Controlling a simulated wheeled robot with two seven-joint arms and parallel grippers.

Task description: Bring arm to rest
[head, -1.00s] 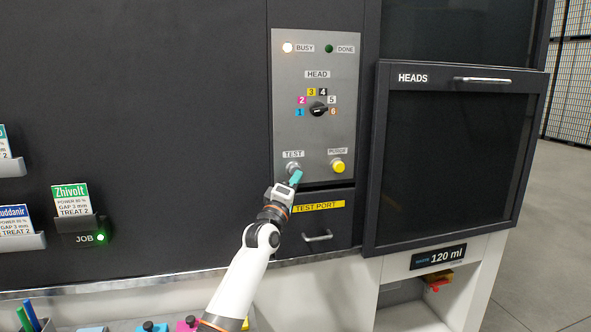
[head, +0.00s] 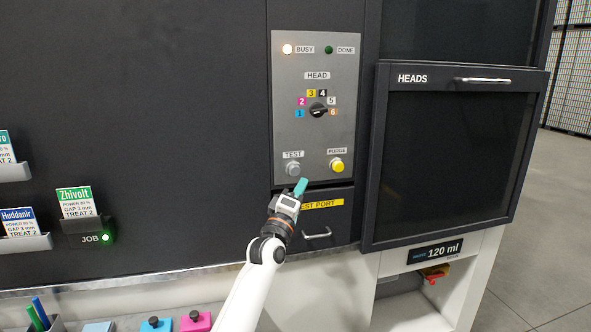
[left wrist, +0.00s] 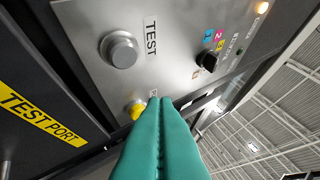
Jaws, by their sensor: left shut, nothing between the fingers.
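My left gripper (head: 300,187) is shut and empty, with its teal fingers pressed together. In the head view it is in front of the lower edge of the control panel (head: 287,110), just below and right of the TEST button (head: 293,169). It is apart from that button. In the left wrist view the closed fingers (left wrist: 160,140) point up towards the panel, with the grey TEST button (left wrist: 119,49) clear of them. The yellow PURGE button (left wrist: 138,108) shows partly behind the fingertips. My right gripper is in neither view.
The BUSY lamp (head: 288,49) glows and the DONE lamp (head: 329,50) is dark. The TEST PORT drawer (head: 318,231) is below the panel and the HEADS door (head: 455,165) is to the right. Cards stand in holders at left. Colored blocks (head: 196,321) and a pen cup are at the lower left.

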